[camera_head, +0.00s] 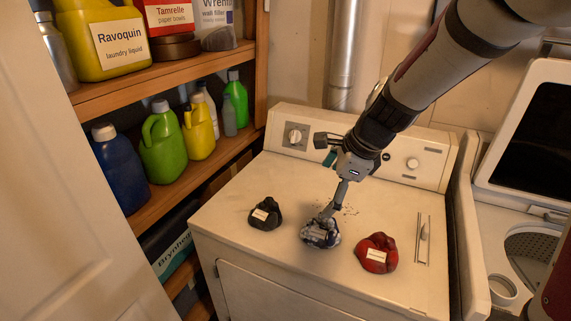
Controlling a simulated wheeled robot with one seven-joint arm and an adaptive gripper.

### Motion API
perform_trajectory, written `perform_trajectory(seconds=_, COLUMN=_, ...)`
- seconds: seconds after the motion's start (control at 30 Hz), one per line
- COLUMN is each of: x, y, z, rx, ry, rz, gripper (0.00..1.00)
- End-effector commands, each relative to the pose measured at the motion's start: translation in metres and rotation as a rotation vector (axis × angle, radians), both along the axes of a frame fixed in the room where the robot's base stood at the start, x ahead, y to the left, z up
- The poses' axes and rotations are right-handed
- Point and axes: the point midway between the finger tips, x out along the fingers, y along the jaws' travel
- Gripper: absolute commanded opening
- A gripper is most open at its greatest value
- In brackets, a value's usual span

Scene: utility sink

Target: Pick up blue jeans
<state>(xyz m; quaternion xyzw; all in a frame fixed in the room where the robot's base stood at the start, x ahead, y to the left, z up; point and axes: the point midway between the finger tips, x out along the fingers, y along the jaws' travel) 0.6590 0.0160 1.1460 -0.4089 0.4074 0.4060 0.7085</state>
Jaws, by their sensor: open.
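A small crumpled bundle, mottled blue-grey and whitish, sits on the dryer top (240,195) near its front middle; it looks like the blue jeans (321,235). My gripper (325,180) comes down from the upper right with its jaws spread wide. One finger sticks out to the left, well above the dryer top. The other reaches down to the bundle's upper edge and partly covers it. I cannot tell whether that finger touches the cloth. Nothing is held.
A black bundle with a label (265,214) lies left of the jeans and a red labelled bundle (376,254) lies right. The control panel (408,155) rises behind. Shelves of bottles (164,146) stand left. A sink or washer unit (530,250) is at right.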

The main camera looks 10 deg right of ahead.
Motion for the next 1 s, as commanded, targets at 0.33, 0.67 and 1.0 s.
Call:
perform_trajectory(seconds=0.33, x=0.038, y=-0.024, z=-0.063, rx=0.178, ry=0.159, rz=-0.600, gripper=1.00)
perform_trajectory(seconds=0.67, x=0.053, y=-0.020, z=-0.106, rx=0.195, ry=0.177, rz=-0.668, gripper=1.00)
perform_trajectory(seconds=1.0, x=0.069, y=-0.011, z=-0.147, rx=0.195, ry=0.172, rz=-0.664, gripper=1.00)
